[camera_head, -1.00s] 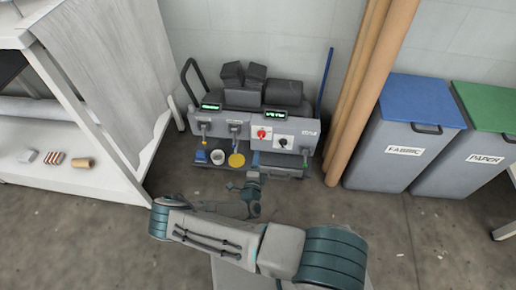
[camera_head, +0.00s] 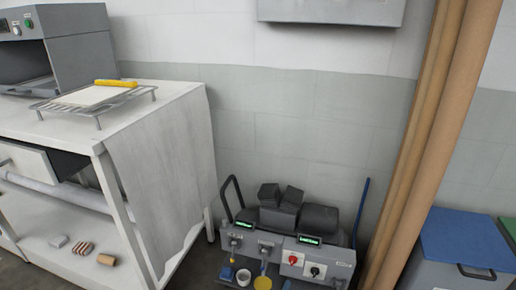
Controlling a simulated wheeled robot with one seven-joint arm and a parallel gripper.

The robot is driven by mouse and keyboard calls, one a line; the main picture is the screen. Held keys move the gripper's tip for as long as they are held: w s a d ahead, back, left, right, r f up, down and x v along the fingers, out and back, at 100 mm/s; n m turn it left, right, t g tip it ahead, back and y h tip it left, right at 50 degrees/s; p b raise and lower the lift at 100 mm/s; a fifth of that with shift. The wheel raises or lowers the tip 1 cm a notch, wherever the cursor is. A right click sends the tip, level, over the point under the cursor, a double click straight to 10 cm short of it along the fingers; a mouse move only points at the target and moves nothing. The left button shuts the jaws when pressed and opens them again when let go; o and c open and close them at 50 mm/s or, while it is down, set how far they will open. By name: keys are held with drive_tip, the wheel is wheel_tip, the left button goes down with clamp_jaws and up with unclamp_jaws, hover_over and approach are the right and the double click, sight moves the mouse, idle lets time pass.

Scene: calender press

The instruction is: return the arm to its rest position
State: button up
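My arm and my gripper are not in the head view now, so their pose and the gripper's opening are hidden. Low in the middle, a grey power cart (camera_head: 338,267) stands against the wall. It carries several dark blocks (camera_head: 318,219) on top, green-lit displays, a red knob (camera_head: 293,259) and a black knob (camera_head: 314,271). A yellow round item (camera_head: 263,283) and a white cup (camera_head: 243,277) show at its front, near the bottom edge of the picture.
A white bench (camera_head: 130,122) at left holds a grey machine (camera_head: 80,52) and a wire rack (camera_head: 97,102) with a yellow-handled tool. Tall brown rolls (camera_head: 432,150) lean at right beside a blue-lidded bin (camera_head: 468,240). A grey wall box (camera_head: 330,10) hangs above.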

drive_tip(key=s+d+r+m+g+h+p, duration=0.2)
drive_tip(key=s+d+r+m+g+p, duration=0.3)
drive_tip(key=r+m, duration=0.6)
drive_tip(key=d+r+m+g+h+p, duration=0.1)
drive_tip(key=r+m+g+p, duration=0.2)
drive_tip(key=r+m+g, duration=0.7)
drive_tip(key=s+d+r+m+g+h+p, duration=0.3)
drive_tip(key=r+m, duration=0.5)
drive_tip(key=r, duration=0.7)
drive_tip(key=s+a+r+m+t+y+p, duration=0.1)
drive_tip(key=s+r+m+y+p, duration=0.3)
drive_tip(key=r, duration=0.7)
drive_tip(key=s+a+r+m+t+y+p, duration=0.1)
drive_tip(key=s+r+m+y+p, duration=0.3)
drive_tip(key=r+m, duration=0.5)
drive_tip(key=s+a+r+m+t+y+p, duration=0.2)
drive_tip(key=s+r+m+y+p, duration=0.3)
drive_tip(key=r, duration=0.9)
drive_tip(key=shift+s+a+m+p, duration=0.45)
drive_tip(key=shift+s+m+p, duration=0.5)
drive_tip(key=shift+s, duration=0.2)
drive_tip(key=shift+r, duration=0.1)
